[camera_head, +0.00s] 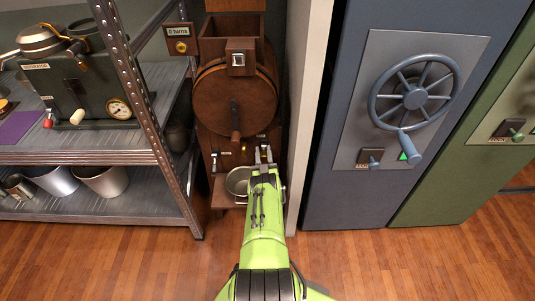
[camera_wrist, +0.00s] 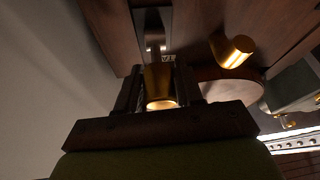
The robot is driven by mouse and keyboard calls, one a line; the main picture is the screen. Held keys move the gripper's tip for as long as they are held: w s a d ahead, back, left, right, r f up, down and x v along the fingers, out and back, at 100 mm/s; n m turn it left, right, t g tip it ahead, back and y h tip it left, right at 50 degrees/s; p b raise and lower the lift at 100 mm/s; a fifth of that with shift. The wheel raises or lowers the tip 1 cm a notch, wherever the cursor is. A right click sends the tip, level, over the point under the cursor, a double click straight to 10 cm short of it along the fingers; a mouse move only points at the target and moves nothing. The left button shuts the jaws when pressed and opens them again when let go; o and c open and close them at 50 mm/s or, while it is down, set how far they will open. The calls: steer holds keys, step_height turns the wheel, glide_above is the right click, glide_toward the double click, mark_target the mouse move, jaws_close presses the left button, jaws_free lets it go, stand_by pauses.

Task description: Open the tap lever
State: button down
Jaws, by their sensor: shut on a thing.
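A wooden machine (camera_head: 238,100) with a round drum stands ahead of my arm. In the wrist view, the brass-coloured tap lever (camera_wrist: 160,88) sits between the two dark fingers of my gripper (camera_wrist: 160,78), which is shut on it. In the head view, my gripper (camera_head: 264,155) is at the lower front of the machine and hides most of the lever. A brass cylinder (camera_wrist: 236,50) sticks out beside my gripper, apart from it.
A metal bowl (camera_head: 238,182) stands on a low wooden ledge below, close to my arm. A metal shelf rack (camera_head: 150,110) stands on the left. A pale wall edge (camera_head: 308,110) is close on the right, then a blue cabinet (camera_head: 350,190) with a handwheel (camera_head: 414,98).

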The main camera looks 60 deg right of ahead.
steer(key=shift+a+f+t+h, duration=0.1)
steer(key=shift+f+t+h, duration=0.3)
steer(key=shift+h, duration=0.2)
steer(key=shift+r, duration=0.1)
steer(key=c, duration=0.8)
jaws_free()
steer(key=v, duration=0.7)
steer(key=shift+s+a+p, duration=0.15)
steer(key=shift+a+p, duration=0.05)
steer(key=shift+p, duration=0.15)
